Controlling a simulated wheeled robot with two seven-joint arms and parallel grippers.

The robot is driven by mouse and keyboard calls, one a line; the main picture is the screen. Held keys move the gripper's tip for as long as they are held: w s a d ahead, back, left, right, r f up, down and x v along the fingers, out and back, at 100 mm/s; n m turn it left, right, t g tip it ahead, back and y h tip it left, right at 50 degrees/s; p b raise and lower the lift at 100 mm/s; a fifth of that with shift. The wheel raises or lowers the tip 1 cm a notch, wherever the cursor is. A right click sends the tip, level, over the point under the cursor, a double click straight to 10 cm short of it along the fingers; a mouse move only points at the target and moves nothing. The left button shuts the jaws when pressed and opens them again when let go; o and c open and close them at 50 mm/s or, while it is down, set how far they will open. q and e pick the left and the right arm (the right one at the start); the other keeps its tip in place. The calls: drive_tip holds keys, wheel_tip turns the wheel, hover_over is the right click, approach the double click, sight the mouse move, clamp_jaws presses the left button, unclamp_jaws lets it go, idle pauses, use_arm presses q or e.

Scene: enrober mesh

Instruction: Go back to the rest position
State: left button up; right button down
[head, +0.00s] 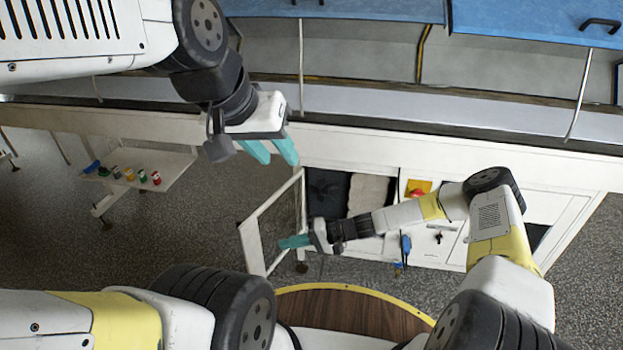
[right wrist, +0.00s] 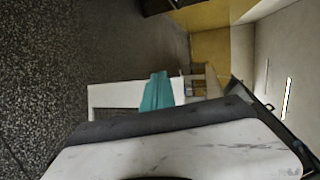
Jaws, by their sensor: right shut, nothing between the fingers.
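My left gripper (head: 271,152) is in the upper middle of the head view, in front of the long white machine. Its two teal fingers are apart with nothing visible between them. My right gripper (head: 290,241) is lower, at the open white door of the cabinet. Its teal fingers are shut and empty, pointing left in the head view. The shut fingers also show in the right wrist view (right wrist: 157,92). I cannot tell whether the right gripper touches the door (head: 253,243).
The open cabinet has a dark panel (head: 326,190) and a pale panel (head: 370,194) inside. A small side shelf (head: 150,172) holds several coloured items. Blue covers (head: 335,8) line the top. Grey floor (head: 190,220) is open at left.

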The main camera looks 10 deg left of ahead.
drive_tip(key=s+d+r+n+t+h, duration=0.1)
drive_tip(key=d+r+h, duration=0.4)
drive_tip(key=d+r, duration=0.65)
drive_tip(key=d+r+n+t+h, duration=0.15)
drive_tip(key=d+r+h, duration=0.25)
drive_tip(key=d+r, duration=0.8)
drive_tip(key=s+d+r+m+t+h, duration=0.1)
drive_tip(key=s+d+r+m+t, duration=0.1)
drive_tip(key=s+r, duration=0.6)
drive_tip(key=s+d+r+m+t+h, duration=0.2)
drive_tip(key=s+d+r+t, duration=0.2)
drive_tip(key=s+d+r, duration=0.3)
wheel_tip(320, 180, up, 5)
drive_tip(key=shift+s+r, duration=0.1)
drive_tip(key=shift+s, duration=0.7)
drive_tip(key=shift+w+t, duration=0.15)
drive_tip(key=shift+t, duration=0.1)
